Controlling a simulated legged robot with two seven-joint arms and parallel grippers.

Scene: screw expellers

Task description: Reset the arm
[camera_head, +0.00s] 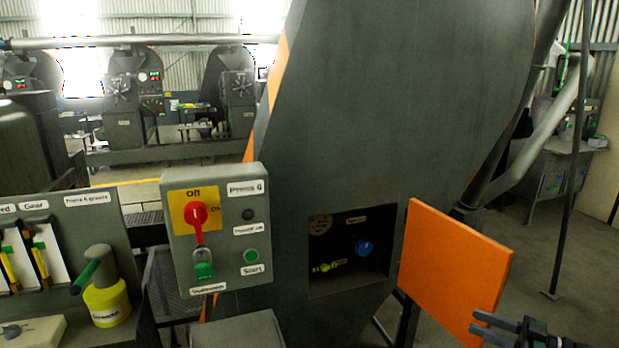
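My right gripper (474,321) is at the bottom right edge, dark, with its fingers pointing left. The two fingers show apart with a gap and nothing between them. It shows in front of the lower part of an orange panel door (455,262), which stands open on the big dark machine (400,90); I cannot tell whether they touch. My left gripper is not in view.
A grey control box (217,275) with a red switch handle (197,214), padlock and green start button stands mid-left. An open recess (348,287) holds a blue knob and a yellow valve. A lever panel (75,212) is at left. Floor at right is partly clear.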

